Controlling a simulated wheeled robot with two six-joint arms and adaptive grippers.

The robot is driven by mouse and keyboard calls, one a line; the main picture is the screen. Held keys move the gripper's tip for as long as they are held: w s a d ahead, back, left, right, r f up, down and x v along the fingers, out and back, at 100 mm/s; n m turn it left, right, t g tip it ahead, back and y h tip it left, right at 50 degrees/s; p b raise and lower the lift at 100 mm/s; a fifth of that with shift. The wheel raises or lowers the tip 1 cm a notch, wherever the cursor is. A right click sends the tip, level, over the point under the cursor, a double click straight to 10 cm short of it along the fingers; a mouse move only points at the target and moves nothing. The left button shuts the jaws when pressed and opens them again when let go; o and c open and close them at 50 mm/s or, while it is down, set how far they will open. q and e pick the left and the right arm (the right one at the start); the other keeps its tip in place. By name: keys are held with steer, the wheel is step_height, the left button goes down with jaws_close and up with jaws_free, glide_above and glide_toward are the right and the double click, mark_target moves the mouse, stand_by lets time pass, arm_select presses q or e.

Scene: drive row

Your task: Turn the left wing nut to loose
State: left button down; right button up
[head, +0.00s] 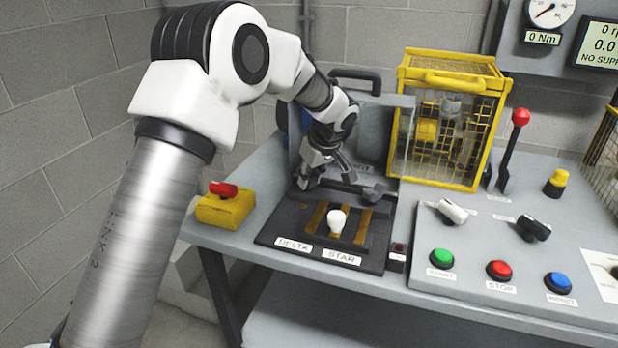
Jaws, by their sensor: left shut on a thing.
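My left gripper (325,177) reaches down to the back of the dark terminal board, at a dark crosswise piece behind the brass strips. It is shut on the left wing nut, which its fingers mostly hide. How far the nut is turned cannot be told. A dark knob-like piece (374,193), seemingly the other wing nut, stands to the right of the fingers. The terminal board (375,262) carries brass strips (362,227), a white knob (337,221) and the labels DELTA and STAR. My right gripper is not in view.
A yellow box with a red switch (225,205) stands left of the board. A yellow wire cage (450,115) stands behind it to the right. A red-tipped lever (520,117), switches and green, red and blue buttons (499,270) fill the right side.

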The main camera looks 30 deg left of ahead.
arm_select(q)
steer(key=shift+w+n+g+p, duration=0.15)
steer(key=shift+n+g+p, duration=0.3)
steer(key=shift+n, duration=0.5)
steer(key=shift+w+n+g+p, duration=0.1)
steer(key=shift+n+g+p, duration=0.15)
steer(key=shift+n+p, duration=0.5)
steer(key=shift+n, duration=0.3)
steer(key=c, duration=1)
jaws_free()
steer(key=shift+o, duration=0.2)
steer(key=v, duration=1.2)
steer(key=shift+w+d+f, duration=0.1)
steer(key=shift+d, duration=0.05)
